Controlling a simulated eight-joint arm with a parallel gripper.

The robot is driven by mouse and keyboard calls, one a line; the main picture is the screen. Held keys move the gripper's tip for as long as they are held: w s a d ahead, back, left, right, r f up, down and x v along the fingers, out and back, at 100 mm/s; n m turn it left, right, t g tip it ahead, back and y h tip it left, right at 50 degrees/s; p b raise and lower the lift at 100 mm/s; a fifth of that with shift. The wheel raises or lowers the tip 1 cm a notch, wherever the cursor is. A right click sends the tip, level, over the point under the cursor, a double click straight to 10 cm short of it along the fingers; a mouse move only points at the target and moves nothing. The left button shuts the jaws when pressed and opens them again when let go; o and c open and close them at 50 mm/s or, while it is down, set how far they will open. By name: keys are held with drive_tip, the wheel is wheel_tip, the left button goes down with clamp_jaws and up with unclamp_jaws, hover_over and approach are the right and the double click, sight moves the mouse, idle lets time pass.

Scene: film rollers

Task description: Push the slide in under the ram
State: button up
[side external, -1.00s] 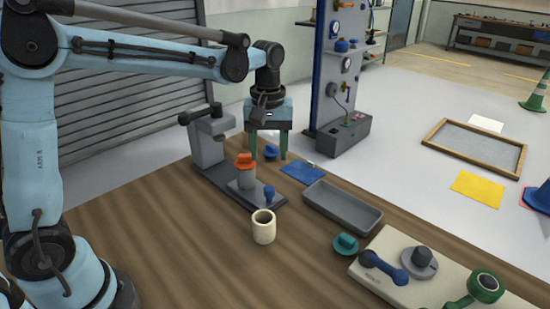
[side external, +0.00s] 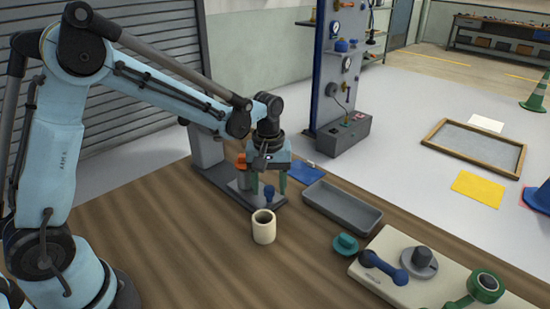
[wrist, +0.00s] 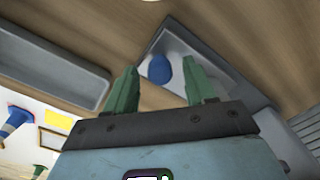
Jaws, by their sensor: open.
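The slide's blue knob (side external: 268,195) stands at the near end of the grey press base (side external: 275,207). My gripper (side external: 270,187) is open above and around that end, its green fingers pointing down. In the wrist view the blue knob (wrist: 160,69) lies between the two open fingertips, and I see no contact. The slide body is mostly hidden by my gripper. An orange part (side external: 240,162) shows behind my gripper. The press column (side external: 207,150) stands at the far end of the base, and my arm hides its top, with the ram.
A cream cup (side external: 263,229) stands just in front of the base. A grey tray (side external: 342,206) lies to the right, with a blue sheet (side external: 305,172) behind it. A teal knob (side external: 345,244) and a cream board (side external: 400,283) are at the front right. The left tabletop is clear.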

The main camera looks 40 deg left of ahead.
clamp_jaws()
drive_tip(key=a, duration=0.7)
unclamp_jaws()
idle(0.3)
wheel_tip(320, 180, up, 12)
idle(0.7)
